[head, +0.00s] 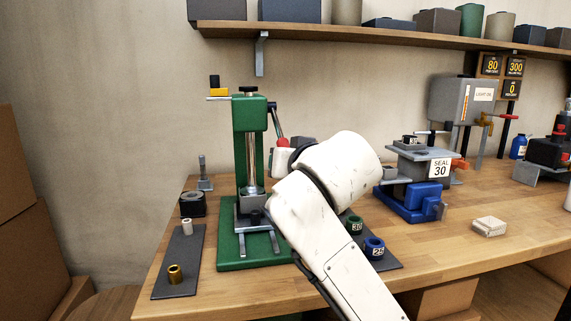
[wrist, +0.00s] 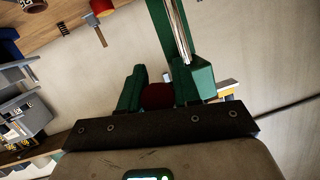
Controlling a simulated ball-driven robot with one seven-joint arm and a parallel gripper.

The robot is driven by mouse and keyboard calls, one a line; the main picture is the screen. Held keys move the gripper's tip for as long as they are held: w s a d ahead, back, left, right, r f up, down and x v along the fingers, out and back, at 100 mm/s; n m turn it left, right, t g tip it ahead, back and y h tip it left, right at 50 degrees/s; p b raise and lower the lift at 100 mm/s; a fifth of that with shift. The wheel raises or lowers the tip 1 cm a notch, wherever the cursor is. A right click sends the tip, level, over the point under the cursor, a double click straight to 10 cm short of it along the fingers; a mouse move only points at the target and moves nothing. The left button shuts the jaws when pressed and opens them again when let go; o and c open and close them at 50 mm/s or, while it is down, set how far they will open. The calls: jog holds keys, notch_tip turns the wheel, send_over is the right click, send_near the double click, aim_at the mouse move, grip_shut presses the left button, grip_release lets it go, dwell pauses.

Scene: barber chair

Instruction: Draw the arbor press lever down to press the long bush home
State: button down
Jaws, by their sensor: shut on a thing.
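The green arbor press (head: 250,112) stands upright on the left part of the bench. Its shiny ram (head: 253,150) hangs above a grey block on the press base. The lever (head: 276,122) slopes down to the right from the press head and ends in a red knob (head: 283,142). In the wrist view, my gripper (wrist: 158,92) is shut on the red knob (wrist: 158,97), which shows just ahead of the dark gripper bar. In the head view my white wrist hides the fingers. I cannot clearly make out the long bush under the ram.
A dark tray (head: 193,246) at left holds a pale bush (head: 187,228) and a brass bush (head: 175,273). Blue (head: 373,248) and green (head: 353,226) numbered rings stand right of my arm. A blue vise-like fixture (head: 415,200) stands farther right. A shelf (head: 350,34) runs above.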

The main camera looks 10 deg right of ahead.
jog(key=c, duration=1)
grip_release()
jog(key=shift+w+d+f, duration=0.1)
jog(key=shift+w+f, duration=0.05)
jog(key=shift+f, duration=0.4)
jog(key=shift+c, duration=0.2)
jog(key=shift+o, duration=0.8)
jog(key=shift+r, duration=0.2)
jog(key=a+p+v, duration=0.1)
jog(key=v, duration=0.9)
jog(key=shift+s+d+r, duration=0.15)
jog(key=shift+s+d, duration=0.25)
jog(key=shift+d, duration=0.05)
